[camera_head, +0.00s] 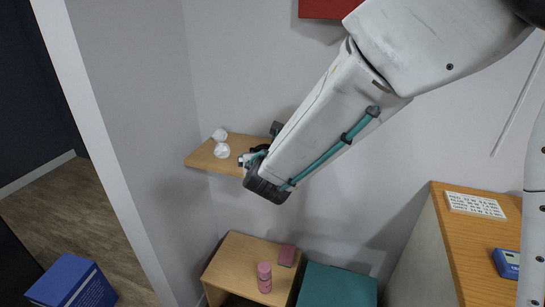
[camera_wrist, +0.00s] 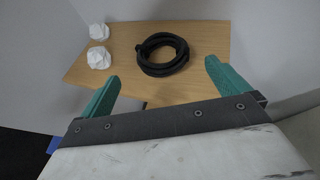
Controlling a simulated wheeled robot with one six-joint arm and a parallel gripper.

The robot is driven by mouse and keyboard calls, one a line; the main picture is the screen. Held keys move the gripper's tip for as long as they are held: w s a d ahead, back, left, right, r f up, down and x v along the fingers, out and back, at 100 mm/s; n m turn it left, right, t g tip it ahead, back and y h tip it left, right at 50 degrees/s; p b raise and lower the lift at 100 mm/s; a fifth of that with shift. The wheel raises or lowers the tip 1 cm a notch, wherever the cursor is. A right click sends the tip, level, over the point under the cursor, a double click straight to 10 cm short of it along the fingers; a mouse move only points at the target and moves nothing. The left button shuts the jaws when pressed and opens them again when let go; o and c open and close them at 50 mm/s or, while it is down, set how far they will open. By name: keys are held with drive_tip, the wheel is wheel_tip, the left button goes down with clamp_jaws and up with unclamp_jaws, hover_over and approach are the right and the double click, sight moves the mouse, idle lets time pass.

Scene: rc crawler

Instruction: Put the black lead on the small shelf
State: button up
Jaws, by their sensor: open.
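The black lead (camera_wrist: 163,70) lies coiled in a ring on the wooden small shelf (camera_wrist: 215,88), as the wrist view shows. The small shelf also shows in the head view (camera_head: 203,162), fixed in the wall corner. My gripper (camera_wrist: 162,74) is open, with its teal fingers apart on either side of the coil and nothing held between them. The coil appears clear of both fingers. In the head view my gripper (camera_head: 250,156) is at the shelf's right part, and my arm hides most of the lead there.
Two crumpled white balls (camera_wrist: 98,45) sit at the shelf's left end. Below stand a wooden cabinet (camera_head: 232,262) with a pink bottle (camera_head: 264,278) and a teal box (camera_head: 335,288). A wooden-topped counter (camera_head: 465,235) is at right, a blue box (camera_head: 72,283) at lower left.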

drive_tip(key=s+d+r+m+g+h, duration=0.1)
drive_tip(key=s+d+r+m+h, duration=0.2)
drive_tip(key=d+m, duration=0.45)
drive_tip(key=s+d+r+m+g+h, duration=0.25)
drive_tip(key=d+m, duration=0.25)
drive_tip(key=d, duration=0.6)
drive_tip(key=s+d+r+m+g+h, duration=0.1)
drive_tip(key=s+d+r+m+h, duration=0.25)
drive_tip(key=d+m, duration=0.4)
drive_tip(key=s+d+m+g+y, duration=0.2)
drive_tip(key=s+d+m+g, duration=0.55)
drive_tip(key=s, duration=0.75)
drive_tip(key=s+a+m+y, duration=0.2)
drive_tip(key=s+m+y, duration=0.1)
drive_tip(key=s+m, duration=0.1)
drive_tip(key=s+a+f+m+y, duration=0.1)
drive_tip(key=s+a+m+y, duration=0.1)
drive_tip(key=s+m, duration=0.3)
drive_tip(key=shift+s+f+y, duration=0.25)
drive_tip(key=shift+s+y, duration=0.25)
drive_tip(key=shift+s, duration=0.5)
